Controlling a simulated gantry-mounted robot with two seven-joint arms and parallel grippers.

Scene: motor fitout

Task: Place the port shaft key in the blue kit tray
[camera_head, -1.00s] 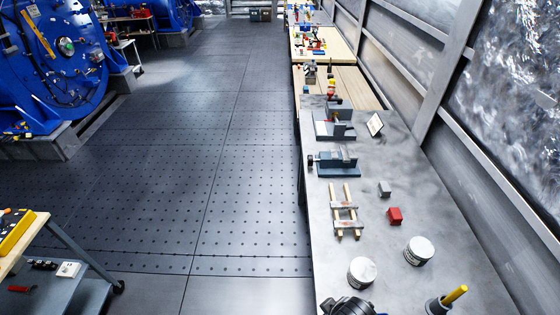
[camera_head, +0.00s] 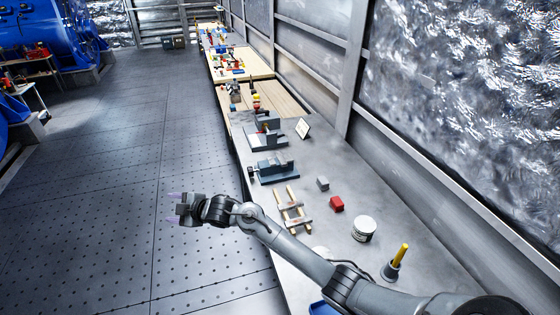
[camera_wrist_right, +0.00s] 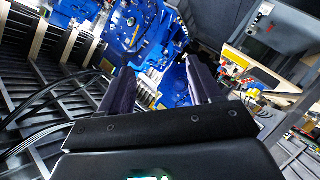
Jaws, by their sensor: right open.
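My right gripper (camera_head: 174,208) reaches out to the left over the floor, clear of the long grey bench. It is open and empty; the right wrist view shows its two dark fingers (camera_wrist_right: 160,78) apart with nothing between them. A small piece of a blue object (camera_head: 322,308), possibly the blue kit tray, shows at the bottom edge of the head view, partly hidden by my right arm. I cannot make out the port shaft key in either view. My left gripper is not in view.
The bench (camera_head: 340,180) holds a blue-grey vise (camera_head: 275,171), a wooden frame (camera_head: 293,208), a red block (camera_head: 337,203), a grey block (camera_head: 322,184), a white tin (camera_head: 364,229) and a holder with a yellow handle (camera_head: 396,262). The perforated floor (camera_head: 110,220) at left is clear.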

